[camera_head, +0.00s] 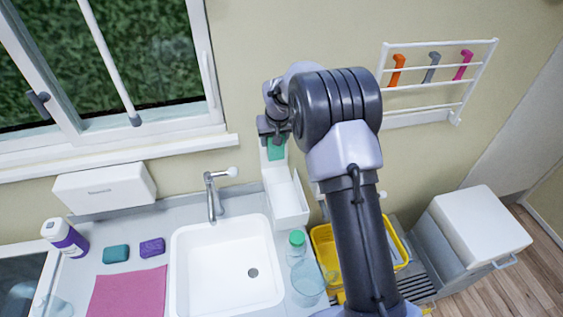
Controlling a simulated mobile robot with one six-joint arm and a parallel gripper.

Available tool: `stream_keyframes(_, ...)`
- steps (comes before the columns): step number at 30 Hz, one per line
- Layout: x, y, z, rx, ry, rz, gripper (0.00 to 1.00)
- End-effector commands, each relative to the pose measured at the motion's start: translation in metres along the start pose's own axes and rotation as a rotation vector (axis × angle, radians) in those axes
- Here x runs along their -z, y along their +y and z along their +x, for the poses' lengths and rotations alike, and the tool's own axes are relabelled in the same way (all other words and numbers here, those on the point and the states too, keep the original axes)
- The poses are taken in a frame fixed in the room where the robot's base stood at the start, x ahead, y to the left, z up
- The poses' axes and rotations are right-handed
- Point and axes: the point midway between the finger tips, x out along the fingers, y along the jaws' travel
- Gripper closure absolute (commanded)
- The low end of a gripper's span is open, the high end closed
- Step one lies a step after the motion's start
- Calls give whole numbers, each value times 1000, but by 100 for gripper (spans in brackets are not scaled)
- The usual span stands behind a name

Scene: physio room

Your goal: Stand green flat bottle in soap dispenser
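The green flat bottle (276,151) is below my gripper (274,132), at the top of the white soap dispenser's tall back plate. My gripper appears shut on the bottle's upper end; the dark fingers and my arm cover part of it. The bottle looks roughly upright and above the dispenser's box. The white soap dispenser (291,205) is against the wall, right of the sink, with its open box low at the front. Whether the bottle touches the back plate cannot be told.
A white sink (225,265) with a tap (212,197) lies left of the dispenser. A clear green-capped bottle (297,241) stands in front of it. A yellow tub (325,252) is partly behind my arm. A wall rack (432,80) hangs at upper right.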

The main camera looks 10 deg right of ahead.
Motion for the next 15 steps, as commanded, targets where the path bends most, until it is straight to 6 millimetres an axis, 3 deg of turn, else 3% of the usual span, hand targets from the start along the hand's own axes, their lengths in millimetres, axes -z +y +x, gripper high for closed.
stream_keyframes(3, -14, 0, 32, 0, -3, 1, 100)
stream_keyframes(15, -36, 1, 86, -1, 1, 2, 100)
